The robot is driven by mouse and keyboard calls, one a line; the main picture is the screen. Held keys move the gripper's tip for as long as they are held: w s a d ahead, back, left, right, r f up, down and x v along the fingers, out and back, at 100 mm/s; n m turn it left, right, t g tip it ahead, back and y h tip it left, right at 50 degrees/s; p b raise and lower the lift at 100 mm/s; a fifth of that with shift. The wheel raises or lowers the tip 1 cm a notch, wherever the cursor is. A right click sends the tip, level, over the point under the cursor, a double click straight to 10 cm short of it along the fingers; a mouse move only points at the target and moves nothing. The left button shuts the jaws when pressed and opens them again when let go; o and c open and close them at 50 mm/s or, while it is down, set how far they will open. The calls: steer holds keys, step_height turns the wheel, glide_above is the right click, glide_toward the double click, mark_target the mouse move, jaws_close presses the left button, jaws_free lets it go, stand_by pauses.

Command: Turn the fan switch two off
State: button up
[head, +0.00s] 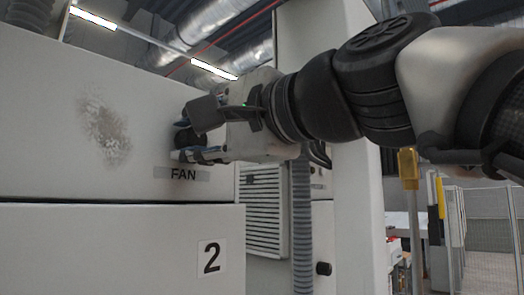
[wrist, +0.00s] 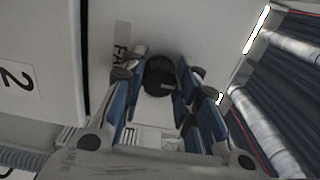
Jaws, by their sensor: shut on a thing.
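The fan switch is a round black knob (head: 188,139) on the pale machine panel, just above the FAN label (head: 183,174). In the wrist view the knob (wrist: 160,76) sits between the blue-padded fingers. My gripper (head: 184,136) reaches in from the right and is shut on the knob, one finger above it and one below. The fingers partly hide the knob in the head view, and its pointer mark cannot be made out. A panel below the switch bears a number 2 plate (head: 211,258), which also shows in the wrist view (wrist: 18,80).
A worn patch (head: 104,126) marks the panel left of the switch. A louvred vent (head: 263,215), a grey corrugated hose (head: 302,225) and a pale column (head: 355,215) stand to the right, below my arm. Mesh fencing (head: 487,220) is farther right.

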stand_by(0.4)
steer(key=o, duration=1.1)
steer(key=shift+c, duration=0.2)
steer(key=shift+d, duration=0.1)
steer(key=v, duration=1.2)
steer(key=shift+s, duration=0.1)
